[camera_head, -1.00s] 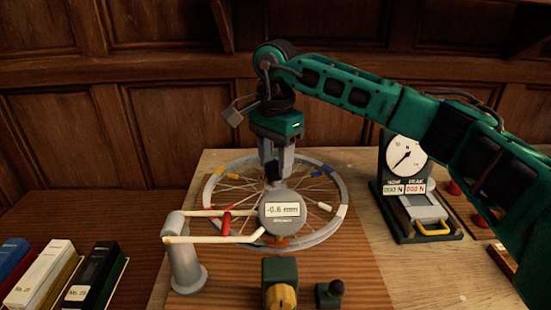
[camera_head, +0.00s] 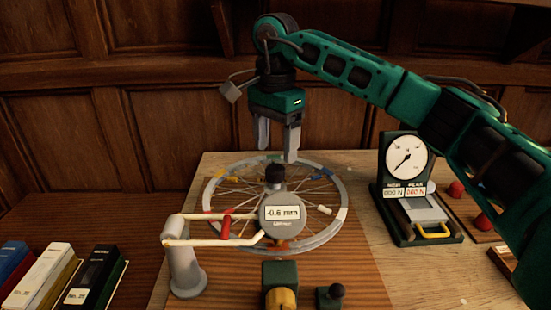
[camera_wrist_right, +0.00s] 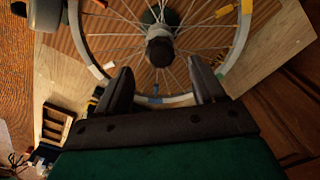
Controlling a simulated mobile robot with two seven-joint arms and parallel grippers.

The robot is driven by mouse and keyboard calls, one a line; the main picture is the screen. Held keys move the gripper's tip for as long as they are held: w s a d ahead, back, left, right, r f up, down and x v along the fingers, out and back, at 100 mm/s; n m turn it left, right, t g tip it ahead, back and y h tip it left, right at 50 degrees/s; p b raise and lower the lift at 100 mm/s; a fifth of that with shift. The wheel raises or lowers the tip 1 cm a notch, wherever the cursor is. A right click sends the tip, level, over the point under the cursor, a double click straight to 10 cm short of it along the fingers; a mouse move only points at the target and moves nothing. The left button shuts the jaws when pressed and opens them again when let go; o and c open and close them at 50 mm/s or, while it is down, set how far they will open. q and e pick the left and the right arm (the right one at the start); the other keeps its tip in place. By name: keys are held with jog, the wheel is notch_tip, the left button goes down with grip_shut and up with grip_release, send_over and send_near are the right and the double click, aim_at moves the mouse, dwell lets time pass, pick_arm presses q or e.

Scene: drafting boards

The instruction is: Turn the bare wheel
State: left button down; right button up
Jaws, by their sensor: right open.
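The bare wheel (camera_head: 338,224) lies flat on the table, a grey rim with thin spokes and coloured marks. A dark knob (camera_head: 275,173) stands up at its hub; it also shows in the right wrist view (camera_wrist_right: 160,50). A round gauge (camera_head: 282,213) reading -0.6 mm sits over the near part of the wheel and hides some of it. My right gripper (camera_head: 277,155) points down above the far side of the wheel, its fingers apart and empty. In the right wrist view its fingertips (camera_wrist_right: 160,80) are either side of the rim's far part, beyond the knob. My left gripper is not seen.
A white arm (camera_head: 200,240) on a grey post (camera_head: 184,270) carries the gauge at the left. A force dial stand (camera_head: 406,160) is at the right. A yellow-knobbed block (camera_head: 280,297) stands in front. Several binders (camera_head: 92,278) are at the lower left.

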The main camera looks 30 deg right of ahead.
notch_tip(320, 180, up, 8)
jog(key=shift+r+p, duration=0.2)
jog(key=shift+p, duration=0.2)
dwell(0.3)
